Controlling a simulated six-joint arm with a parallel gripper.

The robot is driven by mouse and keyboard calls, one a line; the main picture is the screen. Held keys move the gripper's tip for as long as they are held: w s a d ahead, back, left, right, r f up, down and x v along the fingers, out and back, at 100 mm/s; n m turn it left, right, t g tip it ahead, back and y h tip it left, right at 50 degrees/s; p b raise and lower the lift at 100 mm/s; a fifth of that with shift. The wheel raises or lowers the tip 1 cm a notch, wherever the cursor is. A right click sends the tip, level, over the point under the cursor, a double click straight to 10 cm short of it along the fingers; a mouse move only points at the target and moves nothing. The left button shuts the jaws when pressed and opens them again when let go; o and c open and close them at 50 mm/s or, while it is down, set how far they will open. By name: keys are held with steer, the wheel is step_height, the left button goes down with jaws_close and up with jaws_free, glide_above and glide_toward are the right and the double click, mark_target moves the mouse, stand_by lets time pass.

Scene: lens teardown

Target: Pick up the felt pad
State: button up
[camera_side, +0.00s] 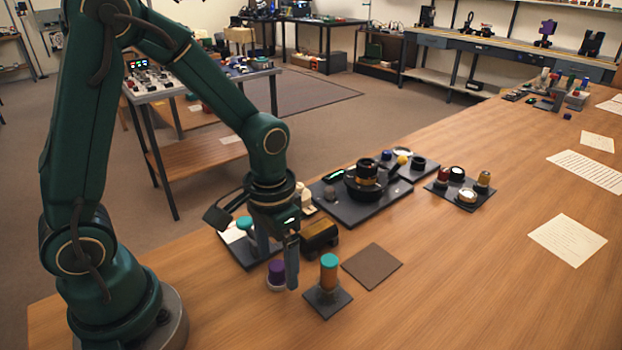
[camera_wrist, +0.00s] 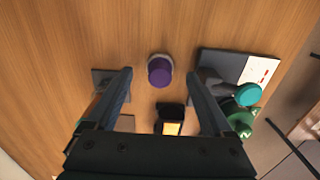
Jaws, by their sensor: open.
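The felt pad (camera_side: 372,266) looks like the flat dark brown square lying on the wooden table, right of my gripper in the side view. In the wrist view, a small brown patch (camera_wrist: 124,124) beside the left finger may be part of it; the rest is hidden. My gripper (camera_side: 279,264) points down, open and empty, left of the pad and apart from it. In the wrist view, the gripper (camera_wrist: 159,72) has its two fingers spread wide, with a purple-topped piece (camera_wrist: 160,70) showing between them.
A teal-and-orange cylinder (camera_side: 329,272) stands on a small dark plate (camera_side: 328,306) between my gripper and the pad. The purple-topped piece (camera_side: 277,273) stands close to my fingers. A black-and-gold block (camera_side: 319,236) sits behind. The table right of the pad is clear.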

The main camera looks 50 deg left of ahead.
steer(key=shift+f, duration=1)
jaws_close()
steer(key=shift+r, duration=0.1)
steer(key=shift+w+r, duration=0.1)
steer(key=shift+r, duration=0.4)
steer(key=r, duration=0.1)
steer(key=a+r, duration=0.1)
steer(key=r, duration=0.1)
steer(key=shift+s+r, duration=0.2)
steer(key=shift+r, duration=0.1)
steer(key=s+a+r, duration=0.4)
steer(key=a+r, duration=0.2)
steer(key=a, duration=0.4)
